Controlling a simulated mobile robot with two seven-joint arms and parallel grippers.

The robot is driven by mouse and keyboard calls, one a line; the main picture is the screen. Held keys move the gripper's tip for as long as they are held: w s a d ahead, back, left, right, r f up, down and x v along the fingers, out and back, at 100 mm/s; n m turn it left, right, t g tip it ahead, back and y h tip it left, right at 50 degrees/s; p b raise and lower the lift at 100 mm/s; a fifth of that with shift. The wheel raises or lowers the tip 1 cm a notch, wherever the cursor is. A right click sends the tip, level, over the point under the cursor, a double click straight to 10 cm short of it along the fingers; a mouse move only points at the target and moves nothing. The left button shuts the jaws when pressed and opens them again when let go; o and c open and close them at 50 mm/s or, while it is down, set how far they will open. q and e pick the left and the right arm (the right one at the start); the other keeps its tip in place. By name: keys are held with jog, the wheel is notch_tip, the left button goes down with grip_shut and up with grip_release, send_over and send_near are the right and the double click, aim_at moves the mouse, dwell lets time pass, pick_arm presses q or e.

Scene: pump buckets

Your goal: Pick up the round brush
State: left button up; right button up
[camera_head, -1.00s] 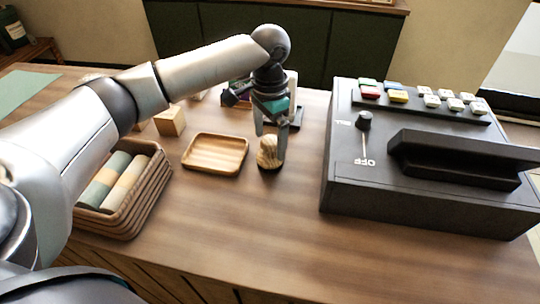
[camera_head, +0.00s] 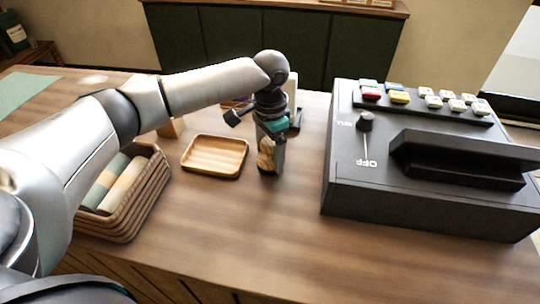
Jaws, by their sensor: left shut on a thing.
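The round brush (camera_head: 265,152), a light wooden rounded thing, is at the middle of the table, just right of the wooden tray. My left gripper (camera_head: 270,165) points down from above and is shut on the brush. Its fingers hide part of the brush. I cannot tell whether the brush still touches the table. My right gripper is out of view.
The small wooden tray (camera_head: 215,170) is empty. A woven basket (camera_head: 140,205) with rolled cloths stands at the left, under my arm. A large dark register (camera_head: 345,180) with coloured keys fills the right. The front middle of the table (camera_head: 250,230) is clear.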

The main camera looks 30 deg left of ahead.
pick_arm(q)
jog(key=c, duration=0.4)
notch_tip(320, 180, up, 20)
jog(key=p, duration=0.3)
jog(key=shift+p, duration=0.4)
jog(key=o, duration=0.8)
jog(key=c, duration=0.6)
